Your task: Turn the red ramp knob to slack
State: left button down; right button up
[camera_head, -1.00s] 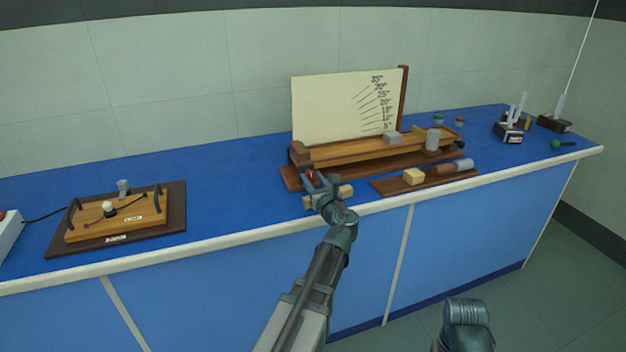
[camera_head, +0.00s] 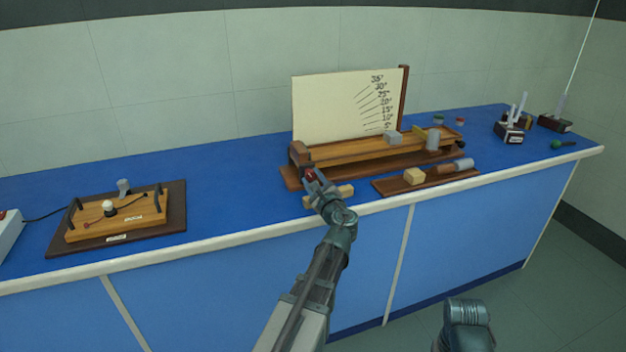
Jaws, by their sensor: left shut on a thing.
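The red ramp knob (camera_head: 310,174) is at the near left end of the wooden ramp (camera_head: 370,148), mostly covered by my gripper. My left gripper (camera_head: 312,179) is shut on the red knob, its arm reaching up from the bottom of the view. The ramp lies nearly level on its dark base in front of a cream board (camera_head: 340,108) with angle lines and figures. A dark green part of my right arm shows at the bottom right; its gripper is out of the picture.
A dark tray (camera_head: 430,179) with blocks and a cylinder stands to the right. A grey block (camera_head: 393,137) sits on the ramp. A wooden circuit board (camera_head: 118,215) lies at left, with clear blue bench between.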

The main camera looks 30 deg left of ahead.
pick_arm(q)
jog(key=n, duration=0.7)
jog(key=shift+s+f, duration=0.1)
jog(key=n, duration=0.4)
jog(key=shift+n, duration=0.4)
jog(key=shift+f+n, duration=0.1)
jog(key=shift+n, duration=1.6)
jog(key=shift+c, duration=2.3)
grip_release()
